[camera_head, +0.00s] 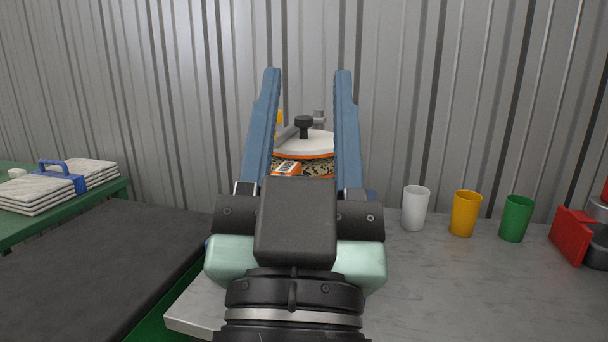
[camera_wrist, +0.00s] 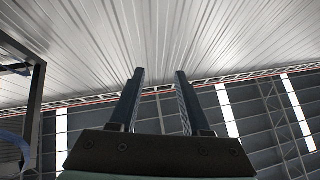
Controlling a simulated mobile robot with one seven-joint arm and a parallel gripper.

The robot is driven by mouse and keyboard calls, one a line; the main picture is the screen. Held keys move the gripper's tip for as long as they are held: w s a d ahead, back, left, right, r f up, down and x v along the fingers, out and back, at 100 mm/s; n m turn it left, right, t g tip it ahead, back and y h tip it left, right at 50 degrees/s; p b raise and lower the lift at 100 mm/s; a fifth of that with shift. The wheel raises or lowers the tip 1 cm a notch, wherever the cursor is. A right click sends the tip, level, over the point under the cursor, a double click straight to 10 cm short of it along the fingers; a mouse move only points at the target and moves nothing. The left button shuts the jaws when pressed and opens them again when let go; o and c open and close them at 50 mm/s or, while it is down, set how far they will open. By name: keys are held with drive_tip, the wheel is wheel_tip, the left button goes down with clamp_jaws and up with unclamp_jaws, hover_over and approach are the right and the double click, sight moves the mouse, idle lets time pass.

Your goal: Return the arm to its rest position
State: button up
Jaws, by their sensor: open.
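My gripper (camera_head: 310,75) stands in the middle of the head view, its two blue fingers pointing up and spread wide apart. Nothing is between the fingers; a round white-topped object is seen through the gap, behind them. The gripper also shows in the wrist view (camera_wrist: 160,75), open and empty, facing the corrugated wall and the roof beams. My wrist and the gripper's body hide part of the grey table (camera_head: 470,280) and the lower part of the object behind.
The white-lidded object (camera_head: 305,145) with an orange rim stands behind my gripper. White (camera_head: 415,208), yellow (camera_head: 465,213) and green (camera_head: 516,219) cups stand on the table at right, beside a red item (camera_head: 573,236). Stacked slabs (camera_head: 50,195) with a blue handle lie on a green table (camera_head: 110,190) at left.

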wheel_tip(320, 180, up, 33)
drive_tip(key=s+n+t+y+p, duration=0.1)
drive_tip(key=s+t+p, duration=0.15)
drive_tip(key=p, duration=2.55)
wheel_tip(320, 180, down, 57)
drive_tip(key=b, duration=5.8)
drive_tip(key=shift+s+f+g, duration=0.2)
drive_tip(key=shift+g, duration=0.15)
